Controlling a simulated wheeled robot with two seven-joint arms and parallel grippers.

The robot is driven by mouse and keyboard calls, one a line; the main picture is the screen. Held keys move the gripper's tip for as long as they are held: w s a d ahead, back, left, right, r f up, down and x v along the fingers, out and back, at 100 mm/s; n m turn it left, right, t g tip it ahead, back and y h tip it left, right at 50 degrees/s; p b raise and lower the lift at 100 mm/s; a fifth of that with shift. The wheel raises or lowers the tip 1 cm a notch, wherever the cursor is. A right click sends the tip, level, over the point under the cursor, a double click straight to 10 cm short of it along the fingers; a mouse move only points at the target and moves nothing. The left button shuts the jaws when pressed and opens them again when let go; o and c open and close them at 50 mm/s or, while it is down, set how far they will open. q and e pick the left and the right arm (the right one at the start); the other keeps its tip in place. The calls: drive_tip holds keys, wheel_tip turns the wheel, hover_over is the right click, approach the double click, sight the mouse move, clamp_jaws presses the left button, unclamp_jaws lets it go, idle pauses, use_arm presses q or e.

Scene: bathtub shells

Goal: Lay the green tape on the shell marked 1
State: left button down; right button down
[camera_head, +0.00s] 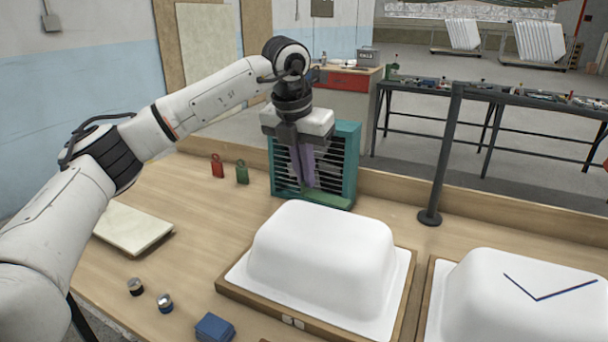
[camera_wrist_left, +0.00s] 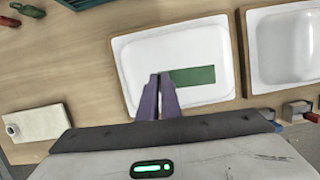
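My left gripper (camera_head: 308,184) has its purple fingers together on one end of a green tape strip (camera_head: 328,199). The strip sticks out to the right of the fingertips, in front of the teal slatted rack. In the left wrist view the closed fingertips (camera_wrist_left: 159,77) hold the green tape (camera_wrist_left: 195,76), which appears over a white shell (camera_wrist_left: 140,50). In the head view the nearer white shell (camera_head: 325,240) sits bare, in front and to the right of the gripper. A second shell (camera_head: 530,275) at the right carries a blue angled line. I cannot read a number on either. My right gripper is not in view.
The teal rack (camera_head: 350,150) stands behind the strip. A dark post (camera_head: 443,160) rises behind the shells.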

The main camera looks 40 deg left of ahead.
use_arm(q)
drive_tip(key=shift+a+n, duration=0.25)
drive_tip(key=shift+n, duration=0.15)
drive_tip(key=shift+w+r, duration=0.1)
wheel_tip(320, 180, down, 5)
drive_tip(key=b, duration=0.3)
drive_tip(key=shift+w+f, duration=0.1)
drive_tip(key=shift+f, duration=0.1)
drive_tip(key=shift+f+b, duration=0.4)
drive_tip(key=shift+f, duration=0.6)
